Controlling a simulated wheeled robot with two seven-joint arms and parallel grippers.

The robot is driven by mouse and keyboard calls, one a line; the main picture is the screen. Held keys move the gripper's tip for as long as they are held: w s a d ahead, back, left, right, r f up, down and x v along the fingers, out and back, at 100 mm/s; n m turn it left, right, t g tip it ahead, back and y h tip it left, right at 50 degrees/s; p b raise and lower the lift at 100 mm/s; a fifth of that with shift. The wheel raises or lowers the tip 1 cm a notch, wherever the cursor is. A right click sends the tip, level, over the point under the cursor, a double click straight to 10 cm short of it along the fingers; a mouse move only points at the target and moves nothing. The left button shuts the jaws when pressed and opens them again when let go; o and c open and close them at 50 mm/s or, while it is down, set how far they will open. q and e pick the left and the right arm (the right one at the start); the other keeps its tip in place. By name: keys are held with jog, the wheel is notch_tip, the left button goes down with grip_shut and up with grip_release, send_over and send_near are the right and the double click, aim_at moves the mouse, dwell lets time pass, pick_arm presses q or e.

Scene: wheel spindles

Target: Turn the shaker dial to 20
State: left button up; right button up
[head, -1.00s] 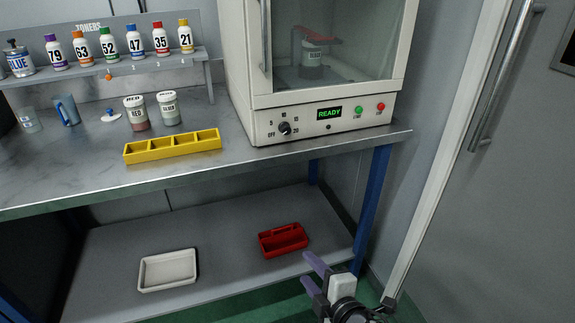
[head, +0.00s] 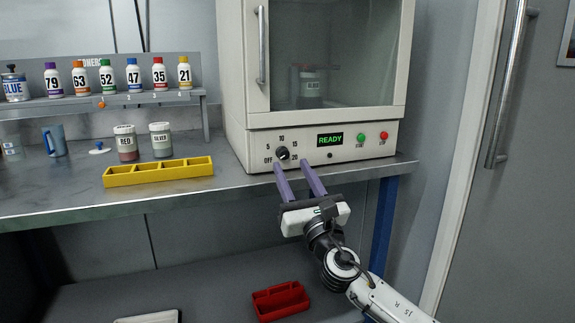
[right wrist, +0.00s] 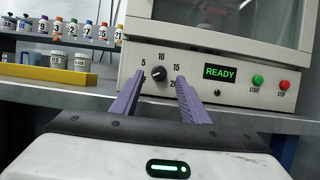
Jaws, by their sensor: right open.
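The shaker (head: 240,140) is a cream cabinet standing on the bench, with a glass door. Its black dial (head: 283,153) sits on the front panel among the marks OFF, 5, 10, 15 and 20. The dial also shows in the right wrist view (right wrist: 158,73); I cannot tell for sure which mark it points at. My right gripper (head: 292,164) is open, its two purple fingers pointing up at the panel just below and in front of the dial. In the right wrist view the dial appears between the fingertips, with nothing held. My left gripper is out of view.
A green display (head: 330,139) reads READY, with a green button (head: 361,137) and a red button (head: 384,135) to its right. A yellow tray (head: 158,172) and two jars stand left of the shaker. A red tray (head: 281,300) lies on the lower shelf.

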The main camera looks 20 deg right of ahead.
aim_at(285, 156)
jog(key=x, duration=0.3)
jog(key=shift+w, duration=0.25)
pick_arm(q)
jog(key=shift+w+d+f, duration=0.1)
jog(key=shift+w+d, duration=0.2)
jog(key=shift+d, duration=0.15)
pick_arm(e)
jog(key=shift+w+r, duration=0.15)
jog(key=shift+w, duration=0.1)
jog(key=c, duration=1)
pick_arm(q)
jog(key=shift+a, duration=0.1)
pick_arm(e)
jog(key=shift+a+m, duration=0.1)
jog(key=shift+m, duration=0.2)
